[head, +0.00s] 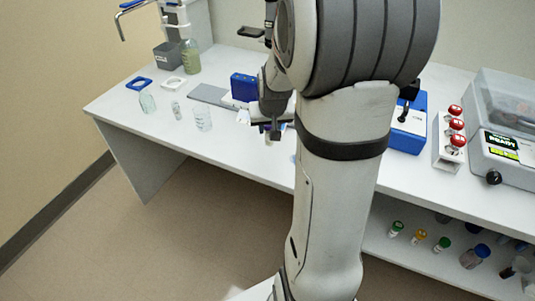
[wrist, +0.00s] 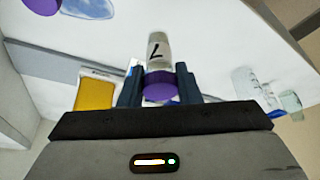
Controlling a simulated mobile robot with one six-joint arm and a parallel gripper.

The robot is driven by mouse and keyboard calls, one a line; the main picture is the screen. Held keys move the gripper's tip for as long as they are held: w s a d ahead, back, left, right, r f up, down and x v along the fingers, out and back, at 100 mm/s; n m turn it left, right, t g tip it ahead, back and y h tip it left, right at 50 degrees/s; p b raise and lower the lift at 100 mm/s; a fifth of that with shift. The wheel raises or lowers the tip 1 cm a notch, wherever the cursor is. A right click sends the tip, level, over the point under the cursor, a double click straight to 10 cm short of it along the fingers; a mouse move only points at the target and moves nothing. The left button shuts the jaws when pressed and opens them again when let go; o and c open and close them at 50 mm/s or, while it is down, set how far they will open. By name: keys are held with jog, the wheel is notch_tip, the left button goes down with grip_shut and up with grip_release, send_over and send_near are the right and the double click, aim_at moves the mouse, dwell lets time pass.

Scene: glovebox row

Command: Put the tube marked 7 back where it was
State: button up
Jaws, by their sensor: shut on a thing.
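My gripper (wrist: 159,86) is shut on the tube marked 7 (wrist: 158,50) in the wrist view. The tube is clear with a black 7 on its side and a purple cap (wrist: 160,88), which sits between the two dark blue fingers. In the head view my gripper (head: 273,131) is over the white bench, near its front edge, and my arm hides part of it. The tube is hardly visible there. I cannot tell whether it touches anything.
On the bench (head: 115,101) stand a blue box (head: 243,87), a beaker (head: 202,118) and a small jar (head: 147,101). A rack of red-capped tubes (head: 449,137) and a grey machine (head: 505,140) stand right. Several capped tubes stand on the lower shelf (head: 405,255). A yellow block (wrist: 94,93) shows in the wrist view.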

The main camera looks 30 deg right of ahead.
aim_at(269, 145)
jog(key=shift+f+b, duration=0.3)
jog(key=shift+f, duration=3.15)
jog(key=shift+f, duration=0.1)
jog(key=shift+f, duration=0.2)
jog(key=o, duration=1)
jog(key=shift+r, duration=0.15)
